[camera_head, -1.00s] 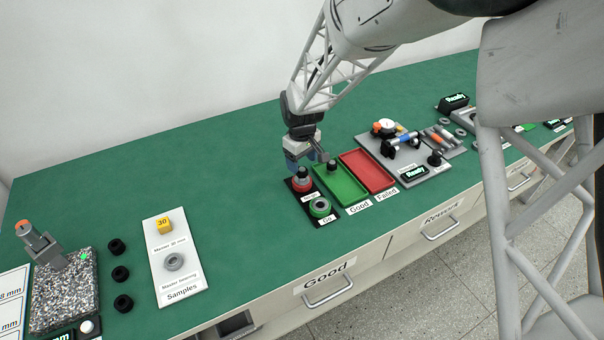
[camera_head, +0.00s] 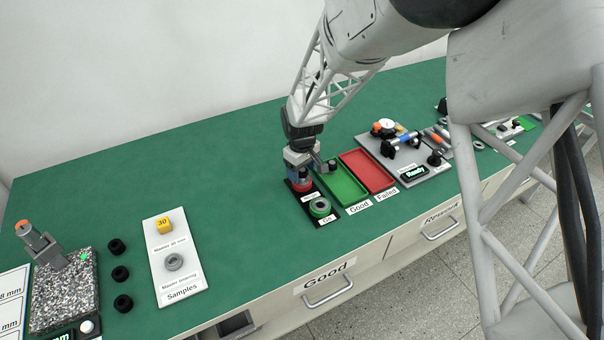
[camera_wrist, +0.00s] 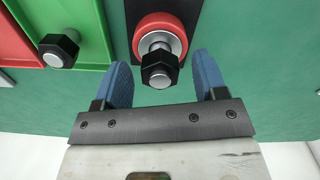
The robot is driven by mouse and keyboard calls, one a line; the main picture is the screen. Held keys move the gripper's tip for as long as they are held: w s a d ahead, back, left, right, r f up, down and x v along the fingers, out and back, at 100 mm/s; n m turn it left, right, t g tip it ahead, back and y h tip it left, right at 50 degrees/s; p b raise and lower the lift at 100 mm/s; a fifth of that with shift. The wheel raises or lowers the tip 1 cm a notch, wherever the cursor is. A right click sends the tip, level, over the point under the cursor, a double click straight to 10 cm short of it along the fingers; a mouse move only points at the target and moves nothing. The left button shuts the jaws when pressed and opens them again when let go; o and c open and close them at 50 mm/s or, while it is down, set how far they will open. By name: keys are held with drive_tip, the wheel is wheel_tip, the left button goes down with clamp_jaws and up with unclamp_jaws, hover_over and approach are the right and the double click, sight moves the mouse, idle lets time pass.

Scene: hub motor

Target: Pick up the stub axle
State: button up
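A stub axle with a black hex head and a bright metal shank (camera_wrist: 160,66) stands in the red ring gauge (camera_wrist: 172,25) in the wrist view. In the head view the red ring (camera_head: 301,187) shows, and the axle is mostly hidden by my gripper. My gripper (camera_wrist: 162,70) is open, with one blue finger on each side of the axle's head and a visible gap to both. A second similar axle (camera_wrist: 58,50) is in the green Good tray (camera_wrist: 92,30), left of the gripper in the wrist view.
The green tray (camera_head: 345,192) and the red Failed tray (camera_head: 368,173) lie to the right. Several black parts (camera_head: 121,273) and a samples board (camera_head: 180,285) are at left. The bench between is clear.

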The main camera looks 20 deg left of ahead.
sight(303, 170)
drive_tip(key=c, duration=1.1)
drive_tip(key=shift+r, duration=0.7)
drive_tip(key=shift+s+d+r, duration=0.1)
drive_tip(key=shift+s+r, duration=0.1)
drive_tip(key=shift+r, duration=0.4)
drive_tip(key=shift+s+d+r, duration=0.1)
drive_tip(key=shift+s+r, duration=0.05)
drive_tip(key=shift+r, duration=0.4)
drive_tip(key=s+d+r, duration=0.1)
drive_tip(key=s+d, duration=0.7)
drive_tip(key=s, duration=0.5)
drive_tip(key=shift+r, duration=0.15)
drive_tip(key=shift+w+r, duration=0.1)
drive_tip(key=shift+r, duration=0.15)
